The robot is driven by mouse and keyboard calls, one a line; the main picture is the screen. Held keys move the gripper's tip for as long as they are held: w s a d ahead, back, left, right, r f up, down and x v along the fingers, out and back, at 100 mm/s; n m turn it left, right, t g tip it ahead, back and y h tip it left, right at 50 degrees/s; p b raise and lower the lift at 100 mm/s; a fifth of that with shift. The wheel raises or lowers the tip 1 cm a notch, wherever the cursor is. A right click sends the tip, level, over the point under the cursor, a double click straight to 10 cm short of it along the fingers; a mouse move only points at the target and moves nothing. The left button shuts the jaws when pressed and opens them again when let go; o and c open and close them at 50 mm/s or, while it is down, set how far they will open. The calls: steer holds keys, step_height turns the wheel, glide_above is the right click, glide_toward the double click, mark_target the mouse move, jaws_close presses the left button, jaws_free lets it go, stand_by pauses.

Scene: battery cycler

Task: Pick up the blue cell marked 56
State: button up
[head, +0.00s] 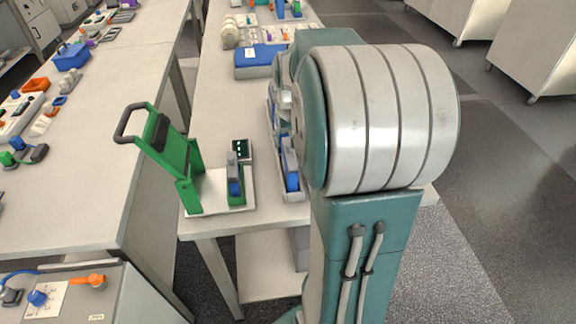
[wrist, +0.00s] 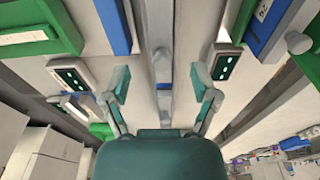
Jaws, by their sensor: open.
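No number 56 is legible in either view, so I cannot tell which blue piece is the marked cell. In the head view, one blue piece (head: 235,187) stands in a small green holder beside a green lever frame (head: 187,190). Another blue piece (head: 291,178) stands in a pale tray just left of my arm. In the wrist view, my gripper (wrist: 158,84) has its two fingers spread wide, with nothing held between them. Blue blocks also show at the top left (wrist: 112,26) and top right (wrist: 274,24). My arm hides the gripper in the head view.
The pale bench (head: 222,105) has bare room behind the green lever frame. A blue box (head: 258,62) lies farther back on it. Another bench (head: 105,130) with several tools stands at left, across a narrow gap. Open floor (head: 480,200) lies at right.

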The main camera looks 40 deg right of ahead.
mark_target(289, 152)
steer(key=f, duration=0.7)
steer(key=shift+w+d, duration=0.1)
steer(key=shift+w, duration=0.25)
steer(key=shift+c, duration=0.3)
steer(key=shift+r, duration=0.1)
jaws_close()
